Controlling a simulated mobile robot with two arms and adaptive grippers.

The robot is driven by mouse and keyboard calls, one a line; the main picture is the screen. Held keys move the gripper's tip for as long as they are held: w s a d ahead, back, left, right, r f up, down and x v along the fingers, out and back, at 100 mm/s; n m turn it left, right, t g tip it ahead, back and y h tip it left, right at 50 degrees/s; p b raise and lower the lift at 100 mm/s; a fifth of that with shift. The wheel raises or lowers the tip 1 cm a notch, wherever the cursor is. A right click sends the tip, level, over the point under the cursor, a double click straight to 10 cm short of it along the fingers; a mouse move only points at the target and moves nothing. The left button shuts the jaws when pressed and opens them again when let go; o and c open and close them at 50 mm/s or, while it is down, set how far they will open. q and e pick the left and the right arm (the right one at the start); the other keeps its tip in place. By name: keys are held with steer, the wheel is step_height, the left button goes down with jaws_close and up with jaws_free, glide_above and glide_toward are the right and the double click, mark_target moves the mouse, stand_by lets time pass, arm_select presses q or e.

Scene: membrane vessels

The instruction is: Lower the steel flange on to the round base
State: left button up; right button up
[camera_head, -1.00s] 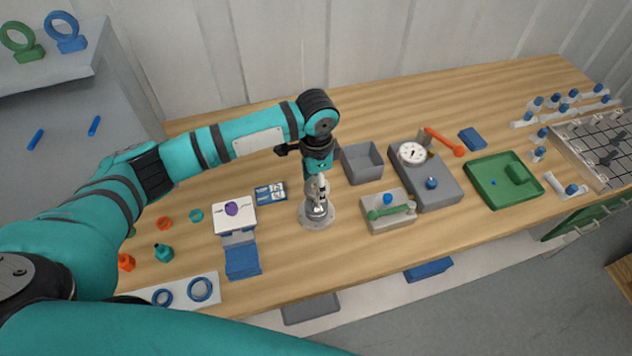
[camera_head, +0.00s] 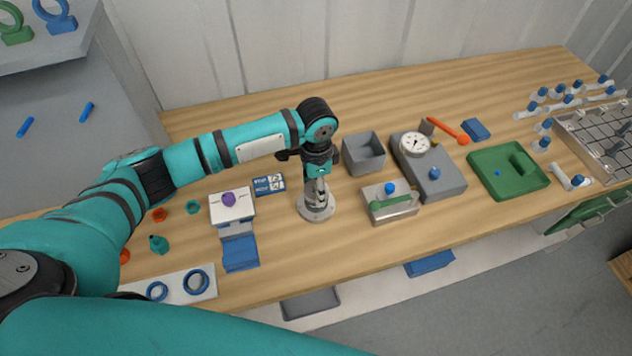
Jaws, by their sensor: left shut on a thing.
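The round base (camera_head: 322,214) is a light grey disc standing on the wooden bench near its middle. My left gripper (camera_head: 317,191) points straight down over it and is shut on the steel flange (camera_head: 316,201). The flange is a small grey metal piece just under the fingertips, at the middle of the base. The fingers partly hide it, and grey on grey I cannot tell whether it touches the base. My right gripper is out of view.
A grey open box (camera_head: 364,167) stands close to the right of my gripper. A white-topped block (camera_head: 231,207) and a blue block (camera_head: 240,252) are at left. The bench in front of the base is clear.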

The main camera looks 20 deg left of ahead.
arm_select(q)
steer(key=o, duration=1.4)
steer(key=shift+o, duration=0.2)
step_height(320, 180, up, 12)
